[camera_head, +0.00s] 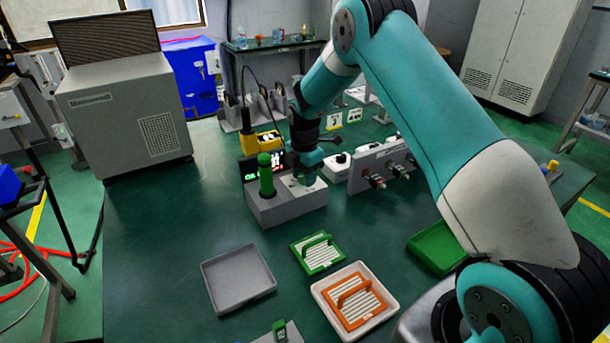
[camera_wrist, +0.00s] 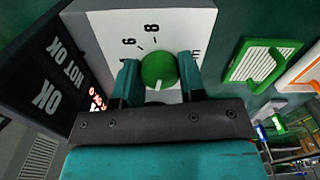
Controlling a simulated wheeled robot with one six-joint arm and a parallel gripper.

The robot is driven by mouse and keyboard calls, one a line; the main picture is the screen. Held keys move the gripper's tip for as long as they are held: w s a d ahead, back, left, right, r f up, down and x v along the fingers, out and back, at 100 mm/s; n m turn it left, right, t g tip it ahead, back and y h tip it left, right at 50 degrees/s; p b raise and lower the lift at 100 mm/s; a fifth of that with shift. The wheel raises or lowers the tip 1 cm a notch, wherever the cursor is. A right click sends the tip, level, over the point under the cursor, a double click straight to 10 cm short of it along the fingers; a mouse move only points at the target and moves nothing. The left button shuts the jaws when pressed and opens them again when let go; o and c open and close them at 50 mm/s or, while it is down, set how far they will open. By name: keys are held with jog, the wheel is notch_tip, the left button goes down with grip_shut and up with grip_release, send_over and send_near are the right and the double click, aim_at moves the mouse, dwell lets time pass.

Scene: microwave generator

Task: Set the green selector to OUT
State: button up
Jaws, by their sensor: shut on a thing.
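The green selector (camera_wrist: 158,68) is a round knob on the light top face of a grey box (camera_head: 287,207). A white mark on the knob points toward the bottom of the wrist view. Labels resembling 6 and 8 show beyond the knob, and a partly hidden label shows at its right. I cannot make out the word OUT. My gripper (camera_wrist: 160,80) is shut on the selector, one finger on each side. In the head view my gripper (camera_head: 306,178) is over the right part of the box and hides the selector.
A dark panel (camera_wrist: 50,70) reads OK and NOT OK. A green cylinder (camera_head: 266,176) stands on the box's left. A grey tray (camera_head: 206,276), a green frame filter (camera_head: 316,253) and an orange filter (camera_head: 355,301) in a white tray (camera_head: 390,283) lie in front. A connector unit (camera_head: 381,165) stands right.

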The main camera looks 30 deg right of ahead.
jog(key=shift+w, duration=0.1)
dwell(0.4)
jog(key=o, duration=0.9)
jog(key=shift+r, duration=0.1)
notch_tip(320, 180, up, 17)
jog(key=shift+r+b, duration=0.15)
jog(key=shift+b, duration=0.65)
